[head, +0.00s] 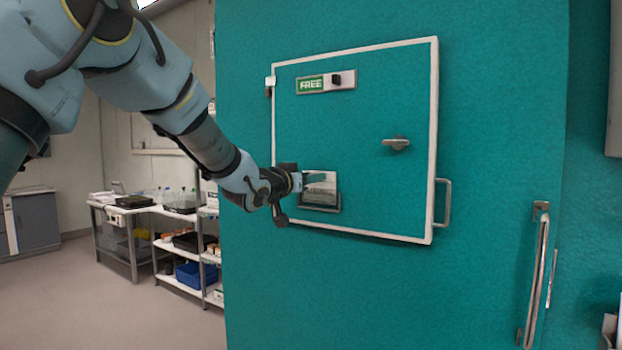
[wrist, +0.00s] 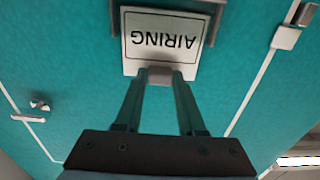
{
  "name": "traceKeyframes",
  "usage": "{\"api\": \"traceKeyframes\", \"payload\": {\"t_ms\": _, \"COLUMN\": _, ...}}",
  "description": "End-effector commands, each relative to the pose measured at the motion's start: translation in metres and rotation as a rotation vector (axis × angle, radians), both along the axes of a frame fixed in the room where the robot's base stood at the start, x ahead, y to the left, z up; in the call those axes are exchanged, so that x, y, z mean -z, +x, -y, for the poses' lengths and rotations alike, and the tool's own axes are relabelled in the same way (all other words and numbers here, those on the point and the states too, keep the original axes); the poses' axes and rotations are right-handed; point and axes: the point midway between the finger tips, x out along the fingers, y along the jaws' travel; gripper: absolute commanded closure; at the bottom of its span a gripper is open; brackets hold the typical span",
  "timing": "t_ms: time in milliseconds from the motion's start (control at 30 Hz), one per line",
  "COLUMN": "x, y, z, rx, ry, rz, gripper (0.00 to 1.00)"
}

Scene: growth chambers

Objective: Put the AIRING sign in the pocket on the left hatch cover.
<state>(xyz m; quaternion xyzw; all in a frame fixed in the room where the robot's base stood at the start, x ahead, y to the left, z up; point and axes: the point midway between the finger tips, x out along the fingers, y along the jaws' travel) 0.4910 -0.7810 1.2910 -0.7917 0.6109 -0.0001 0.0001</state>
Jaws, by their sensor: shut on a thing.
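The white AIRING sign (wrist: 160,58) is upside down in the wrist view, its lettering fully visible. My gripper (wrist: 160,76) is shut on the sign's edge nearest the wrist camera. The hatch cover (head: 350,120) is a teal panel with a white border in the head view. Its grey pocket (head: 319,208) is low on the left side. The sign (head: 322,186) is at the pocket, upright and partly covered by my gripper (head: 308,181). In the wrist view, the pocket's grey sides (wrist: 215,25) flank the sign's far part. I cannot tell how deep the sign sits.
A green FREE plate (head: 311,84) with a black knob is at the cover's top. A latch handle (head: 396,143) is to the right. A grab handle (head: 444,203) and a long door handle (head: 536,280) stick out further right. A bench (head: 120,210) stands behind at left.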

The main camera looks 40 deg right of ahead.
Motion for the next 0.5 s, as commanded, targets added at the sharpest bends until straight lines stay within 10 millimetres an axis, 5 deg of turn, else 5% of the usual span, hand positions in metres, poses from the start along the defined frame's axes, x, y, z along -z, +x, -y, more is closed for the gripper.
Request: {"api": "traceKeyframes", "payload": {"t_ms": 500, "x": 0.0064, "y": 0.0006, "z": -0.0002, "rx": -0.001, "ry": 0.0, "rz": 0.0, "gripper": 1.0}}
